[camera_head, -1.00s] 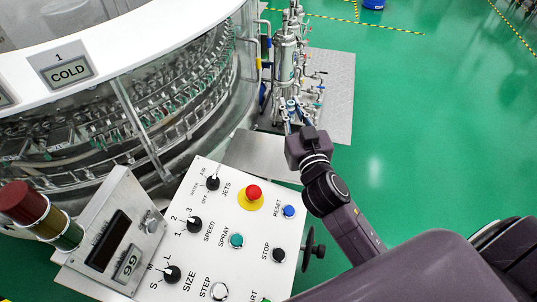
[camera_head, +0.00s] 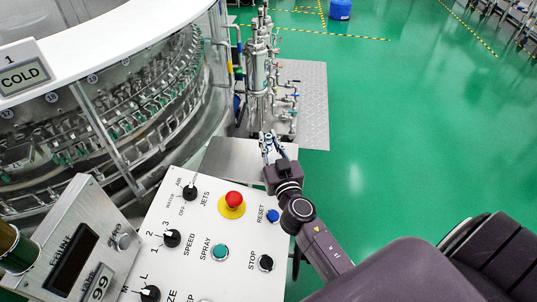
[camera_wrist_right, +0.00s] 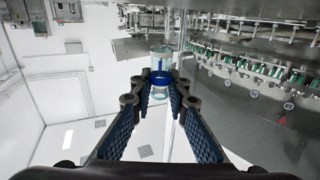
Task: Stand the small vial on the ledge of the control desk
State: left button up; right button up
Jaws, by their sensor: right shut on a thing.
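My right gripper (camera_head: 270,140) is over the far edge of the bare metal ledge (camera_head: 232,158) at the far side of the control desk (camera_head: 215,285). In the right wrist view, my right gripper (camera_wrist_right: 160,82) has its fingers on both sides of the small vial (camera_wrist_right: 160,57), which is clear with a blue band. It is shut on the vial. In the head view the vial is too small to make out clearly between the fingers. How high it is above the ledge I cannot tell. My left gripper is not in view.
The desk top carries a red stop button (camera_head: 233,199), knobs and other buttons. A signal tower (camera_head: 18,250) and display box (camera_head: 75,255) stand at the left. The round washer (camera_head: 110,120) is behind at left; piping (camera_head: 262,75) stands beyond the ledge.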

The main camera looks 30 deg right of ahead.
notch_tip(320, 180, down, 4)
jog(key=shift+r+b, duration=0.1)
jog(key=shift+b, duration=1)
jog(key=shift+f, duration=0.25)
jog(key=shift+f+b, duration=0.15)
jog(key=shift+b, duration=0.15)
jog(key=o, duration=0.8)
jog(key=shift+c, duration=0.2)
